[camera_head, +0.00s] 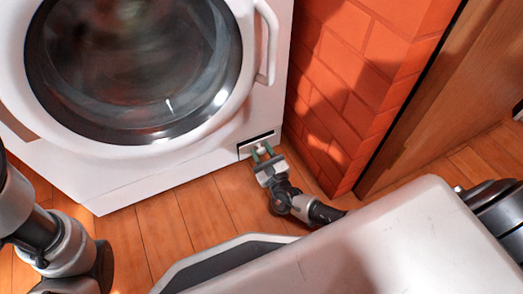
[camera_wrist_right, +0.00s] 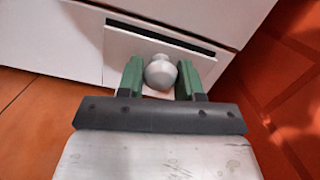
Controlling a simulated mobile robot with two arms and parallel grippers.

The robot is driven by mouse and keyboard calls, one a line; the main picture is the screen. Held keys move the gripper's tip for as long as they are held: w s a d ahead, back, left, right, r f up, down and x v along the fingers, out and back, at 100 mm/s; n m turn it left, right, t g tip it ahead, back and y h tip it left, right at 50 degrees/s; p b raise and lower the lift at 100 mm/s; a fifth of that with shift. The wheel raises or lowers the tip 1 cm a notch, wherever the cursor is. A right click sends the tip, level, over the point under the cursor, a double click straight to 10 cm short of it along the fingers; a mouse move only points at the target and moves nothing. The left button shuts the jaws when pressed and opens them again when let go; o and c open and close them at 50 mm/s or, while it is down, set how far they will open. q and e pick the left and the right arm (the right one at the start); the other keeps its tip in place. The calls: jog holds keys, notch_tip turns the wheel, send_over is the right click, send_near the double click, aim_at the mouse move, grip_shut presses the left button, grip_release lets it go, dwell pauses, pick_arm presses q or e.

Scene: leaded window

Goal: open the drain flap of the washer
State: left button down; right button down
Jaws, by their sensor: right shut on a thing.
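The washer (camera_head: 205,170) is white with a round glass door (camera_head: 135,65), which is closed. At its lower right corner is the small white drain flap (camera_wrist_right: 117,55) with a round, pale knob (camera_wrist_right: 160,72). A dark gap runs along the flap's upper edge, so the flap looks tilted out a little at the top. My right gripper (camera_head: 262,153) is at the flap. In the right wrist view its green fingers (camera_wrist_right: 160,80) are shut on the knob, one on each side. My left arm shows at the lower left; its gripper is out of view.
A red brick wall (camera_head: 345,85) stands close to the right of the washer and the flap. A wooden door or panel (camera_head: 440,110) is farther right. The plank floor (camera_head: 200,212) in front of the washer is clear. My own white body fills the lower right.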

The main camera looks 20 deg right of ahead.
jog(key=c, duration=0.7)
grip_release()
jog(key=shift+c, duration=0.2)
jog(key=s+p, duration=0.1)
jog(key=s, duration=0.2)
jog(key=s+p, duration=0.2)
jog(key=s, duration=0.1)
jog(key=s+f+p, duration=0.1)
jog(key=s, duration=0.3)
jog(key=shift+d, duration=0.15)
jog(key=shift+s+f+p, duration=0.2)
jog(key=shift+s+p, duration=0.1)
jog(key=shift+s, duration=0.15)
